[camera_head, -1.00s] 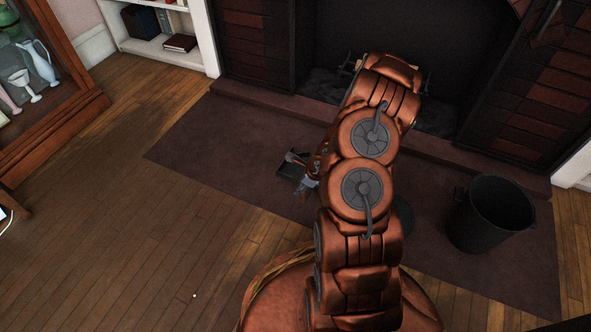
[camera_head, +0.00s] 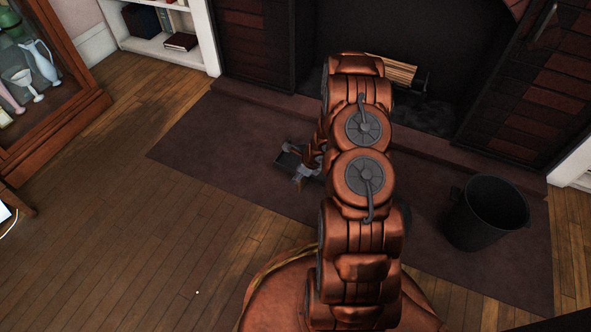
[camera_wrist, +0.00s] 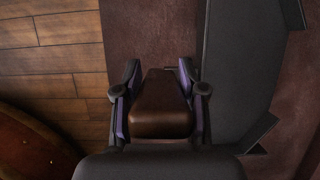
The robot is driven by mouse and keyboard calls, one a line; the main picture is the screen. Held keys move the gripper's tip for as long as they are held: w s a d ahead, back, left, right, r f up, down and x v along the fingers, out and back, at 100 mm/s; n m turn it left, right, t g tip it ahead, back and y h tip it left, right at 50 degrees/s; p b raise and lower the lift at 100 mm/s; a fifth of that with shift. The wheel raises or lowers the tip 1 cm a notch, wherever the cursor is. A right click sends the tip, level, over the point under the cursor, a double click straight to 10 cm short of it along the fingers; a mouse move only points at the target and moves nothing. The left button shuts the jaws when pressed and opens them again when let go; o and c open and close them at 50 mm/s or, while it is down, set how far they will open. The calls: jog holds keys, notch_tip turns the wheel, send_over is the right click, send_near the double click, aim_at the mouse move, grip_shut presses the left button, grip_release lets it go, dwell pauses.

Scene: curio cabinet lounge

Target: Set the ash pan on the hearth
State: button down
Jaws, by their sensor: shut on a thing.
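The ash pan (camera_head: 287,161) is a small, dark, shallow tray. In the head view it shows left of my arm, over the dark reddish-brown hearth floor (camera_head: 215,135). My gripper (camera_head: 306,173) is at its right side, partly hidden by my arm. In the wrist view my gripper (camera_wrist: 159,82) is shut on a brown, handle-like block, and the grey body of the pan (camera_wrist: 245,65) fills the right. The join between block and pan is mostly hidden. I cannot tell whether the pan touches the floor.
A black bucket (camera_head: 487,214) stands on the right. Logs (camera_head: 393,71) lie in the fireplace behind a low ledge (camera_head: 262,98). A glass cabinet (camera_head: 50,110) stands at the left. Clear reddish-brown floor lies left of the pan.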

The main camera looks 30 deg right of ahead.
jog(key=shift+w+d+f+b, duration=0.4)
jog(key=shift+w+f, duration=0.3)
jog(key=shift+w, duration=0.15)
jog(key=shift+w+d+f+b, duration=0.35)
jog(key=shift+w+f, duration=0.3)
jog(key=shift+w, duration=0.15)
jog(key=shift+w+d+f+b, duration=0.4)
jog(key=shift+w+f, duration=0.3)
jog(key=shift+w, duration=0.15)
jog(key=c, duration=0.7)
grip_release()
jog(key=shift+a, duration=0.1)
jog(key=shift+o, duration=0.2)
